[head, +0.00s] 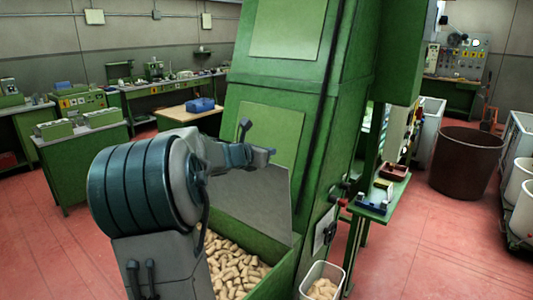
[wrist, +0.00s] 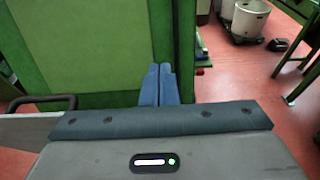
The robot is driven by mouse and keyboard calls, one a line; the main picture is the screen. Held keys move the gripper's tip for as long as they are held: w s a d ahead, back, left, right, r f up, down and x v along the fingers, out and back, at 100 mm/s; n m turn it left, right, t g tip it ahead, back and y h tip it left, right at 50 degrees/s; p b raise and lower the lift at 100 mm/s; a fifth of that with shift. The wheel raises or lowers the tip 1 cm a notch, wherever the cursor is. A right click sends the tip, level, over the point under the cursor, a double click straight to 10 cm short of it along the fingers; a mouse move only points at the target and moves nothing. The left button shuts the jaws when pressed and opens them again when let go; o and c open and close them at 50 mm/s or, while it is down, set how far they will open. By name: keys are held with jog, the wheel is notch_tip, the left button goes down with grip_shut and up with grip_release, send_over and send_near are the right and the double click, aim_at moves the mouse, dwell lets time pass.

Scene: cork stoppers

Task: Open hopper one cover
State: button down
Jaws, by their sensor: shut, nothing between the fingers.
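The tall green machine (head: 330,120) stands in the middle of the head view. A flat grey panel (head: 255,205), which looks like the hopper cover, slopes at its front above an open bin of cork stoppers (head: 228,268). My gripper (head: 272,151) is near the panel's upper right, in front of the green machine face. Its blue fingers (wrist: 158,80) are pressed together and empty in the wrist view. A dark bar handle (wrist: 42,102) shows left of the fingers, apart from them. My arm hides the panel's left part. I cannot tell whether my gripper touches the panel.
A white bin of corks (head: 322,282) stands at the machine's lower right. A small green side table (head: 376,200) holds trays and tools. A brown drum (head: 467,160) stands farther right. Green workbenches line the left and back.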

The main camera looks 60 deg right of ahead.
jog(key=a+r+p, duration=0.3)
jog(key=r+p, duration=0.2)
jog(key=r, duration=0.4)
jog(key=shift+w+a+r, duration=0.15)
jog(key=shift+w+a, duration=0.15)
jog(key=shift+a, duration=0.05)
jog(key=w+a+f+m+t+y+b, duration=0.25)
jog(key=a+f+m+y, duration=0.35)
jog(key=a, duration=0.7)
jog(key=w+a+f+m+t+y+b, duration=0.1)
jog(key=w+a+f+m+t+y, duration=0.15)
jog(key=a+f, duration=0.75)
jog(key=s+a+f+m+y+b, duration=0.1)
jog(key=s+a+f+m+y, duration=0.2)
jog(key=a, duration=1.2)
jog(key=s+a+f+m+t+y+b, duration=0.1)
jog(key=s+a+f+m+y, duration=0.2)
jog(key=a, duration=1.1)
jog(key=shift+a+f+m+b, duration=0.15)
jog(key=shift+a+m+b, duration=0.2)
jog(key=shift+m, duration=0.3)
